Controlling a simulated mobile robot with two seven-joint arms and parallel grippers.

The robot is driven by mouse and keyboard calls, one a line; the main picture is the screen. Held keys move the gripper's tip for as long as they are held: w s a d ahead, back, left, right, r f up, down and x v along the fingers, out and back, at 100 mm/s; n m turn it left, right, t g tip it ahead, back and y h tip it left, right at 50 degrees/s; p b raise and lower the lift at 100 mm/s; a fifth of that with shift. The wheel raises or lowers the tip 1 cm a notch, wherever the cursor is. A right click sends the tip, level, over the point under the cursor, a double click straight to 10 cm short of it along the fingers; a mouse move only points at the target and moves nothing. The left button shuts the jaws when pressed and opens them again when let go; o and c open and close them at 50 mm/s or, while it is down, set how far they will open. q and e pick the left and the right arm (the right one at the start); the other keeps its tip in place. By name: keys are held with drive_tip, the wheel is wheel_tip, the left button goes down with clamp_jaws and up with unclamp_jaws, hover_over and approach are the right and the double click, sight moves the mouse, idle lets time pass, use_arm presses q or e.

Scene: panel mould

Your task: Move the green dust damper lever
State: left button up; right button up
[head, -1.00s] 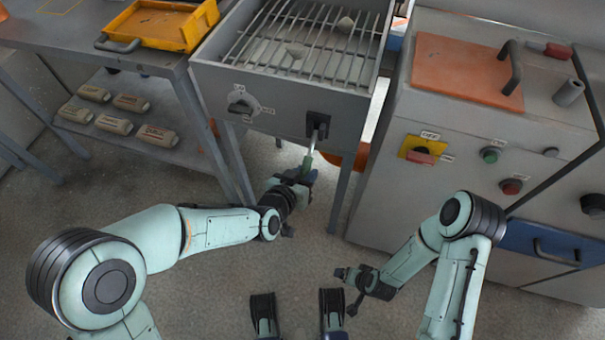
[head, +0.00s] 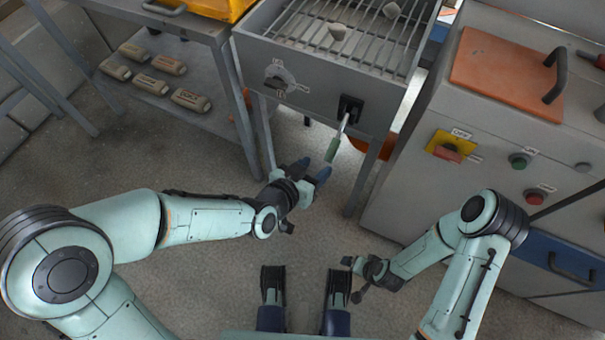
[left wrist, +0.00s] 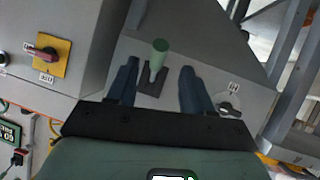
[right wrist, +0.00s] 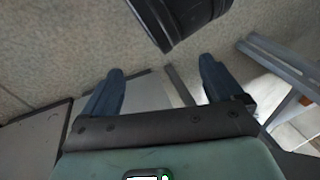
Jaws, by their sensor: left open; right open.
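The green-handled damper lever (head: 333,150) sticks out and down from a black slotted plate (head: 349,107) on the front of the grey grated box (head: 310,75). My left gripper (head: 312,172) is open, just below and in front of the handle's end. In the left wrist view, the green handle (left wrist: 159,52) stands beyond the fingertips, in line with the gap between the open fingers; it looks apart from them. My right gripper (right wrist: 160,75) is open and empty, low above the floor; its fingers are hard to make out in the head view.
A grey cabinet (head: 400,195) with a yellow-backed red switch (head: 447,147) stands to the right. A rotary knob (head: 279,78) sits left of the lever. Box legs stand either side of the lever. A shelf table (head: 175,50) is at left. The floor in front is clear.

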use_arm(q)
drive_tip(key=v, duration=0.5)
drive_tip(key=shift+p, duration=0.35)
use_arm(e)
drive_tip(key=shift+s+a+r+g, duration=0.15)
drive_tip(key=shift+s+a+r, duration=0.1)
drive_tip(key=shift+s, duration=0.15)
drive_tip(key=shift+s+a+r+g, duration=0.15)
drive_tip(key=shift+s+r, duration=0.1)
drive_tip(key=shift+s, duration=0.15)
